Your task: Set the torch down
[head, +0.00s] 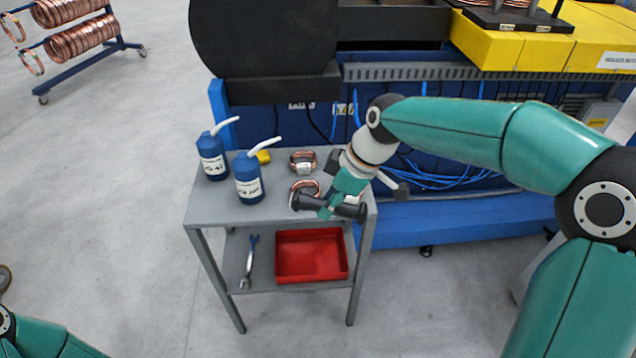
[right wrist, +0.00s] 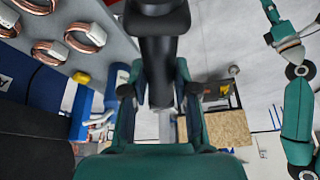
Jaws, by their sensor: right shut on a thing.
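The torch (head: 347,211) is a dark, thick cylinder lying roughly level near the front right corner of the grey cart's top (head: 222,208). My right gripper (head: 329,207) is shut around its middle. I cannot tell whether the torch touches the cart top or is a little above it. In the right wrist view the torch (right wrist: 158,65) stands dark between the two teal fingers. In the head view, only part of my left arm shows at the bottom left; its gripper is out of view.
Two blue bottles (head: 212,158) (head: 248,180) with white spouts stand left on the cart. A red tray (head: 311,279) and a wrench (head: 249,262) are on the lower shelf.

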